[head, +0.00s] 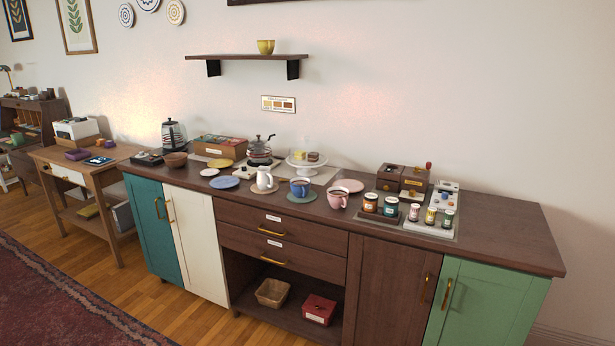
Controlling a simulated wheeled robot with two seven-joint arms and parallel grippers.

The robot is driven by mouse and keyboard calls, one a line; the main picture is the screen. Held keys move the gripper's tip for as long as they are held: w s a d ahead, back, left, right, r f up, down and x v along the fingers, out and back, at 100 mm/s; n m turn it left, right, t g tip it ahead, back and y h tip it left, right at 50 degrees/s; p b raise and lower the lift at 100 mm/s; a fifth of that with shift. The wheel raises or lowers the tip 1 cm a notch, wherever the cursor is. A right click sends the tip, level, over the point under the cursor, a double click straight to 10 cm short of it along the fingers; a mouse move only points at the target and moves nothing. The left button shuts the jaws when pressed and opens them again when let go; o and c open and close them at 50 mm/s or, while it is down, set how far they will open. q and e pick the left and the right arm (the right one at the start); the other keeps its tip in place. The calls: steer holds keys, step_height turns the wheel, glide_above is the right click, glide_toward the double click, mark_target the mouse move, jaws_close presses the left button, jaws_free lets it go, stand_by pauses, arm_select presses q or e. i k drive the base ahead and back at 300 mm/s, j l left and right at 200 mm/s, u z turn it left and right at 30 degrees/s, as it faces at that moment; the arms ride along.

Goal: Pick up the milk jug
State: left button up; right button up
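A small white milk jug (264,179) stands upright on a round tan mat (260,189) near the front of the long wooden counter. A blue cup (299,187) on a green mat (302,196) is just to its right, and a pink cup (337,198) is farther right. A blue plate (224,182) lies to the jug's left. Behind it are a glass pot on a white base (260,155) and a white cake stand (306,161). Neither of my grippers shows in the head view.
Several jars (390,206) stand on a tray at the counter's right, with wooden boxes (402,178) behind. A kettle (173,139) is at the far left end. The counter's right end (505,235) is bare. Open wood floor (150,295) and a red rug (50,305) lie in front.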

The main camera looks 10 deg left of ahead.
mark_target(264, 179)
steer(key=i+j+u, duration=0.1)
steer(key=i+u, duration=0.2)
steer(key=i, duration=0.2)
steer(key=i+u, duration=0.3)
steer(key=i, duration=0.2)
steer(key=i+j+z, duration=0.5)
steer(key=i+j, duration=0.35)
steer(key=i+j+z, duration=0.15)
steer(key=j, duration=0.15)
steer(key=i+j+z, duration=0.35)
steer(key=j, duration=0.25)
steer(key=j+z, duration=0.2)
steer(key=j, duration=0.15)
